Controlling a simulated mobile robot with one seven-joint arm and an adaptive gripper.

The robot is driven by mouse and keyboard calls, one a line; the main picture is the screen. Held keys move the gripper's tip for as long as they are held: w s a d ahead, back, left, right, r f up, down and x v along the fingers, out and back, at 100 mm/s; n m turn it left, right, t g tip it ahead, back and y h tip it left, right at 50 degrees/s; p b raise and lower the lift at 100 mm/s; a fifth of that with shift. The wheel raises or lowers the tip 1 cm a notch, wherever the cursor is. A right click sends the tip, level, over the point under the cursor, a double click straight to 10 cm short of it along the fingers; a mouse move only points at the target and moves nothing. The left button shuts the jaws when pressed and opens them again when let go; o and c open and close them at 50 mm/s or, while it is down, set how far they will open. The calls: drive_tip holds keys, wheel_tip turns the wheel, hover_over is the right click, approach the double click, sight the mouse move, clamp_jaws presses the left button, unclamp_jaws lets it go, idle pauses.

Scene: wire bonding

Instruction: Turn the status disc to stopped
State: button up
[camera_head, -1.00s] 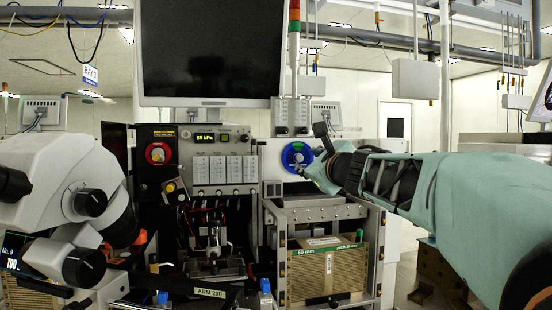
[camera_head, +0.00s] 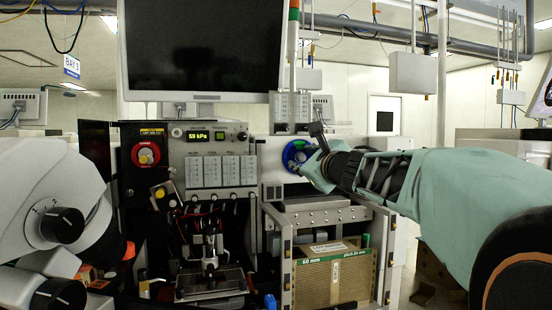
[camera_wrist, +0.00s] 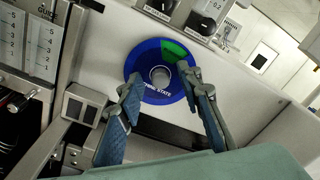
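The status disc (camera_wrist: 148,92) is a round blue plate with a green sector at its upper right, a grey round hub and partly readable "STATE" lettering. It is mounted on a pale panel. It also shows in the head view (camera_head: 290,152), partly covered by my gripper. My gripper (camera_wrist: 162,77) is open, with one finger at the left of the disc and the other at its right. The fingertips are close to the disc's edge; I cannot tell whether they touch it. In the head view my gripper (camera_head: 312,163) reaches the disc from the right.
Below the disc is a rack with a cardboard box (camera_head: 329,277). A monitor (camera_head: 201,45) hangs above. A white microscope (camera_head: 45,205) stands at the left.

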drive_tip(key=shift+c, duration=0.5)
clamp_jaws()
drive_tip(key=shift+m, duration=0.3)
